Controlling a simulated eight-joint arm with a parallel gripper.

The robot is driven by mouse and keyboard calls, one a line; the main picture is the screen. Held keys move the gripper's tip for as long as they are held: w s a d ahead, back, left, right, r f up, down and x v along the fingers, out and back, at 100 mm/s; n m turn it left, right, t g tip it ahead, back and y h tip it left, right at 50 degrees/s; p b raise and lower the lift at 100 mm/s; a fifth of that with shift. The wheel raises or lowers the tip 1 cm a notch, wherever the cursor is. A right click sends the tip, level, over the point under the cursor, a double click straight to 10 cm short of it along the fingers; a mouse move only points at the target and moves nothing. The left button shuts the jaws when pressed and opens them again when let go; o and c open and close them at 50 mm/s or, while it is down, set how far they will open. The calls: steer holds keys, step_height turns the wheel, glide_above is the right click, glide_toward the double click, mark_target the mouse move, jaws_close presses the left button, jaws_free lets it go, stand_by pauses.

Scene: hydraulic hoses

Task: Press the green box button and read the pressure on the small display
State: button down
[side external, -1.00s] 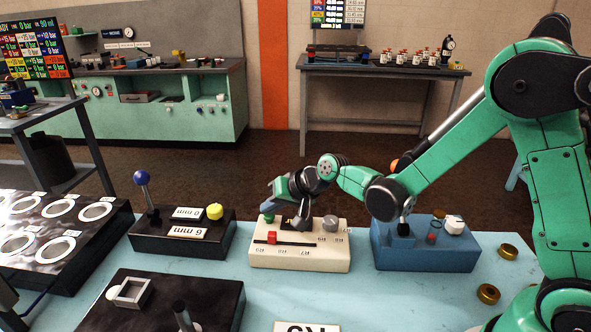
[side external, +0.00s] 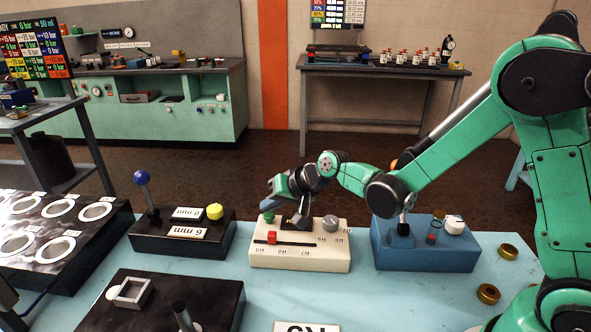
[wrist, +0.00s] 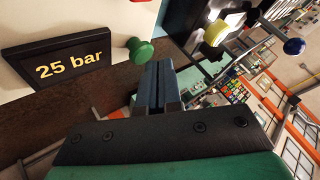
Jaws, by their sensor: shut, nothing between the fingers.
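The cream box (side external: 300,258) stands on the light blue table. Its green button (side external: 268,218) is at its left end and shows as a round green knob in the wrist view (wrist: 140,50). The small black display (wrist: 72,62) reads "25 bar" in yellow in the wrist view. My gripper (side external: 267,203) is above the green button in the side view, with a small gap that is hard to judge. In the wrist view its blue-grey fingers (wrist: 154,84) are together and empty, beside the button. In the side view my gripper partly hides the display.
The cream box also carries a red slider (side external: 272,238) and a grey knob (side external: 330,223). A black box with a blue-topped lever (side external: 142,177) and a yellow knob (side external: 215,211) stands to the left. A blue box (side external: 430,250) stands to the right, near brass rings (side external: 488,293).

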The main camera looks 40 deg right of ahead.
steer(key=shift+r, duration=0.4)
steer(key=shift+r, duration=0.1)
steer(key=shift+r, duration=2.4)
steer(key=n+h, duration=0.2)
glide_toward(272, 216)
step_height(272, 216, up, 4)
steer(key=s, duration=0.2)
steer(key=s+d+n+g+h, duration=0.1)
steer(key=s+d+n, duration=0.1)
steer(key=s, duration=0.5)
steer(key=shift+s+d+f+n+g, duration=0.3)
steer(key=shift+s+d+f+n, duration=0.15)
steer(key=shift+d, duration=0.15)
